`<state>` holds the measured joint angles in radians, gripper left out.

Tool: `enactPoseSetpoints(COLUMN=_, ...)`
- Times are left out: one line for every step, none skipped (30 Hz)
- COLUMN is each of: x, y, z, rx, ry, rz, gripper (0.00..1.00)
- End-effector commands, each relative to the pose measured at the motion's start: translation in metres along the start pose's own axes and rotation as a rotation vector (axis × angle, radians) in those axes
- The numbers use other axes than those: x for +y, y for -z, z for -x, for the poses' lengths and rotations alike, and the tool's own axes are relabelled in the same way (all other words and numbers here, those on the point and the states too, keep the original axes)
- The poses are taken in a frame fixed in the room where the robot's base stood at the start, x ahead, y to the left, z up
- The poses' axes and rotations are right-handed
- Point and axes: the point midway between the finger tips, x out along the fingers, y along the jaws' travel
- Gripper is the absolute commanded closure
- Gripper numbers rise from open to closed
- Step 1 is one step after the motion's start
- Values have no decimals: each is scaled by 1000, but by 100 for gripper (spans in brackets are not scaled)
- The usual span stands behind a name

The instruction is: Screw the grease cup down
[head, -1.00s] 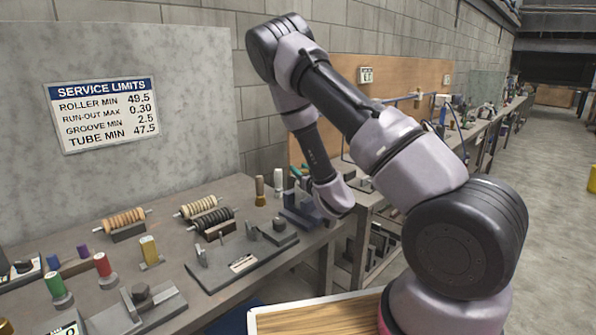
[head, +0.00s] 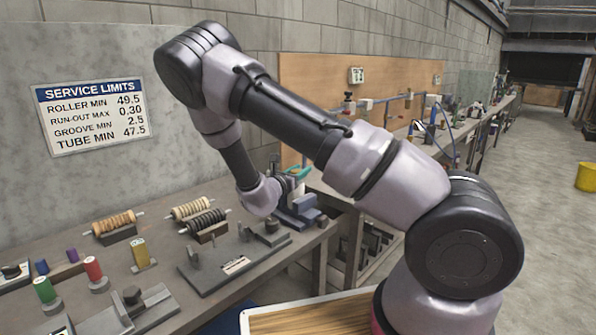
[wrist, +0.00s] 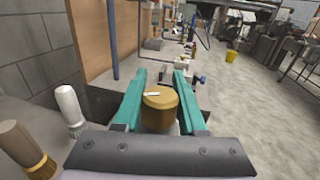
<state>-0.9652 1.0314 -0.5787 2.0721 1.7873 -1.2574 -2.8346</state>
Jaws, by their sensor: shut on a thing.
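The grease cup (wrist: 160,108) shows in the wrist view as a brass-coloured round cap with a small white mark on its top. My gripper (wrist: 160,78) has teal fingers, one on each side of the cup, and is shut on it. Below the cup, a pale part shows only in small pieces. In the head view my gripper (head: 298,172) is over the far right end of the bench, near a blue-grey fixture (head: 300,213). The cup cannot be made out there, and my wrist hides part of that area.
Ribbed rollers (head: 205,226) lie on the bench (head: 215,305). A yellow bucket (head: 588,176) stands on the open floor at right.

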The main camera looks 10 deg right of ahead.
Motion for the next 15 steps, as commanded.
enactPoseSetpoints(x=0, y=0, z=-1, rx=2, ry=44, rz=-5, gripper=100)
enactPoseSetpoints(x=-1, y=0, z=-1, rx=2, ry=74, rz=-6, gripper=100)
enactPoseSetpoints(x=-2, y=0, z=-1, rx=3, ry=112, rz=-6, gripper=100)
enactPoseSetpoints(x=-4, y=0, z=-1, rx=4, ry=142, rz=-5, gripper=100)
enactPoseSetpoints(x=-4, y=0, z=-2, rx=4, ry=170, rz=-6, gripper=100)
enactPoseSetpoints(x=-6, y=0, z=-2, rx=4, ry=209, rz=-4, gripper=100)
enactPoseSetpoints(x=-7, y=0, z=-1, rx=4, ry=237, rz=-5, gripper=100)
enactPoseSetpoints(x=-8, y=1, z=-1, rx=4, ry=266, rz=-3, gripper=100)
enactPoseSetpoints(x=-9, y=0, z=-1, rx=3, ry=304, rz=-2, gripper=100)
enactPoseSetpoints(x=-10, y=0, z=-1, rx=3, ry=333, rz=-3, gripper=100)
enactPoseSetpoints(x=-10, y=0, z=0, rx=3, ry=361, rz=-2, gripper=100)
enactPoseSetpoints(x=-12, y=1, z=0, rx=3, ry=400, rz=-3, gripper=100)
enactPoseSetpoints(x=-12, y=0, z=1, rx=3, ry=427, rz=-2, gripper=100)
enactPoseSetpoints(x=-13, y=1, z=1, rx=3, ry=455, rz=-2, gripper=100)
enactPoseSetpoints(x=-14, y=0, z=2, rx=2, ry=490, rz=-1, gripper=100)
